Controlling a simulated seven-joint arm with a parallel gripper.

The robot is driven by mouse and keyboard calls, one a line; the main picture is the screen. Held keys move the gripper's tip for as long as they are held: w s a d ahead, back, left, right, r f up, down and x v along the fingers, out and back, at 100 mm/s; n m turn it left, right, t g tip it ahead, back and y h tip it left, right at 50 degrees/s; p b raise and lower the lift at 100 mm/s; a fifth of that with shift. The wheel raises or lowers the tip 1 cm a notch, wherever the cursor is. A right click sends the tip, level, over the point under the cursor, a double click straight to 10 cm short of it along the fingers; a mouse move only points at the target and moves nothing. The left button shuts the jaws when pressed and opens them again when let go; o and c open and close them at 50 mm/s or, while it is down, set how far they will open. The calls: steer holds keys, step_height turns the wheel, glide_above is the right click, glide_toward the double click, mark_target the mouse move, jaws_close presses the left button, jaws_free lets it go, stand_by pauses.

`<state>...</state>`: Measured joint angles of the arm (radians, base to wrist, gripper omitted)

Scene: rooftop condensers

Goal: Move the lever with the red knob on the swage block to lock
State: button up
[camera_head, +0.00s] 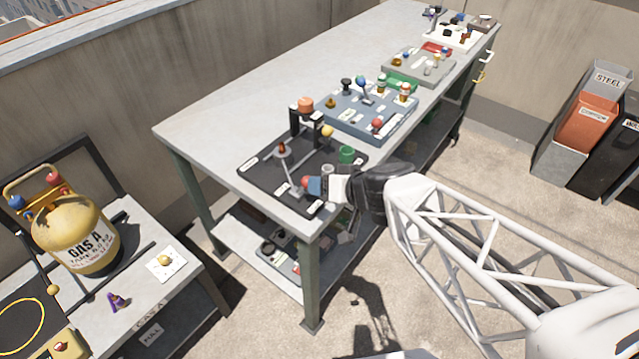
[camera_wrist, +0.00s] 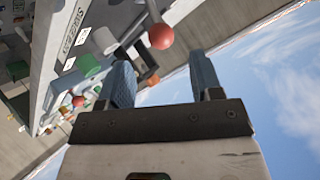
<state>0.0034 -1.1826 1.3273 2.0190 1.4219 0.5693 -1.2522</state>
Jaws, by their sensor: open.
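The swage block looks to be the black panel (camera_head: 262,172) at the near end of the long workbench. The red ball knob (camera_head: 306,182) is at its front part, directly beside the fingertips. In the wrist view the red knob (camera_wrist: 160,36) sits on a pale lever rod (camera_wrist: 152,9), just beyond and roughly between the two fingertips. My gripper (camera_head: 318,185) reaches in from the right. Its blue-grey fingers are apart and empty in the wrist view (camera_wrist: 160,62). The lock marking cannot be read.
A black post with an orange top (camera_head: 305,104) and a green cup (camera_head: 347,154) stand on the same panel. A blue-grey panel (camera_head: 368,118) with several knobs lies behind it. Bare bench top (camera_head: 215,115) lies to the left. A yellow gas bottle (camera_head: 75,235) stands lower left.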

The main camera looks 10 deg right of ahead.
steer(key=shift+v, duration=0.75)
steer(key=s+d+r+g+h, duration=0.3)
steer(key=s+d+r, duration=0.1)
steer(key=s+r, duration=0.3)
steer(key=s+d+r+m+g+h, duration=0.1)
steer(key=s+d+r+g+h, duration=0.2)
steer(key=s+r, duration=0.4)
steer(key=shift+d+r+m+h, duration=0.3)
steer(key=shift+d+r+h, duration=0.5)
steer(key=shift+d, duration=0.15)
stand_by(1.0)
